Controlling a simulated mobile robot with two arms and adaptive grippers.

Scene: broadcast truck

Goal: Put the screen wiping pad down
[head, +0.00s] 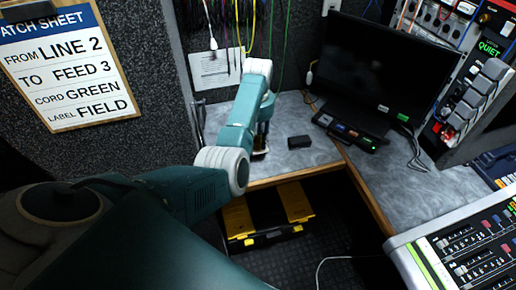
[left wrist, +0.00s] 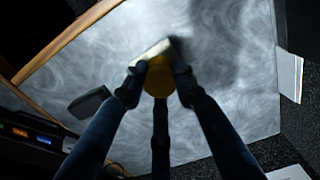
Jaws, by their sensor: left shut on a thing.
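My left arm reaches over the grey desk (head: 228,166), and its gripper (head: 261,146) is low over the desktop near the back wall. In the left wrist view, the gripper (left wrist: 159,87) is shut on the wiping pad (left wrist: 158,78), which looks yellow with a pale grey edge on its far side. The pad is mostly hidden behind my arm in the head view. I cannot tell whether it touches the desktop. My right gripper is not in view.
A small dark block (head: 299,142) lies on the desk, right of my gripper; it also shows in the left wrist view (left wrist: 90,102). A black monitor (head: 372,68) stands further right. A yellow and black case (head: 266,215) is below the desk edge.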

